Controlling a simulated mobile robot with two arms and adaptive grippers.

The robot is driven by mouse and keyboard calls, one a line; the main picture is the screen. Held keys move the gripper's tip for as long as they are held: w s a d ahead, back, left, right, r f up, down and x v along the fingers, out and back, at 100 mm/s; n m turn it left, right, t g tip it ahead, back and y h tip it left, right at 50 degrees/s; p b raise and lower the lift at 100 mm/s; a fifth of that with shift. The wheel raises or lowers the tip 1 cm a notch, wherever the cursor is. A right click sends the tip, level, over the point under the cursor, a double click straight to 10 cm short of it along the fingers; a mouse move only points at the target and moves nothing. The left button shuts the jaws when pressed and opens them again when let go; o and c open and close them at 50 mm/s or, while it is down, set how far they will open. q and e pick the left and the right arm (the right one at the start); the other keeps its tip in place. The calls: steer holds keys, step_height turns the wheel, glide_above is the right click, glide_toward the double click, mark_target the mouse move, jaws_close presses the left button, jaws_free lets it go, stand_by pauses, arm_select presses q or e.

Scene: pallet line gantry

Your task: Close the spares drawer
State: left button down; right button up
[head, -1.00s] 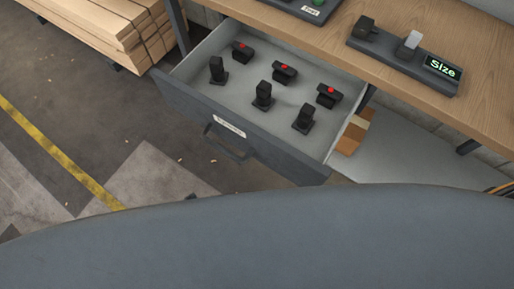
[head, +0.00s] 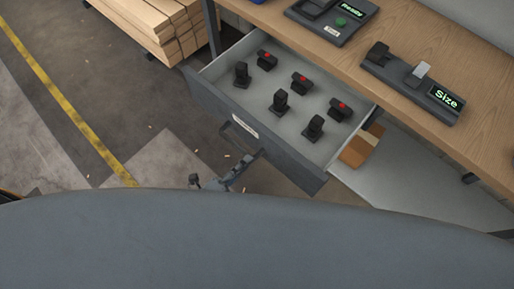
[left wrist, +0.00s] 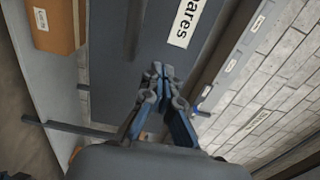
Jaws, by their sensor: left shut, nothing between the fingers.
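The spares drawer (head: 262,125) stands open below the workbench, its grey front facing the floor area. It has a dark bar handle (head: 237,136) and a white label. In the left wrist view the drawer front (left wrist: 130,35) fills the upper middle, with part of its label (left wrist: 184,22) reading "ares". My left gripper (head: 246,163) is just in front of the drawer front, close to the handle; contact cannot be told. In the left wrist view its fingers (left wrist: 158,75) are together and empty. My right gripper is not in view.
Several black parts (head: 281,101), some red-topped, stand inside the drawer. The wooden benchtop (head: 400,50) above carries a device reading "Size" (head: 443,97) and one reading "Ready" (head: 335,20). Stacked timber (head: 160,25) lies at upper left.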

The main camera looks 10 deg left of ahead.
mark_target(264, 144)
arm_select(q)
steer(key=x, duration=0.5)
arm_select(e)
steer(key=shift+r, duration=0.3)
arm_select(q)
steer(key=shift+d, duration=0.1)
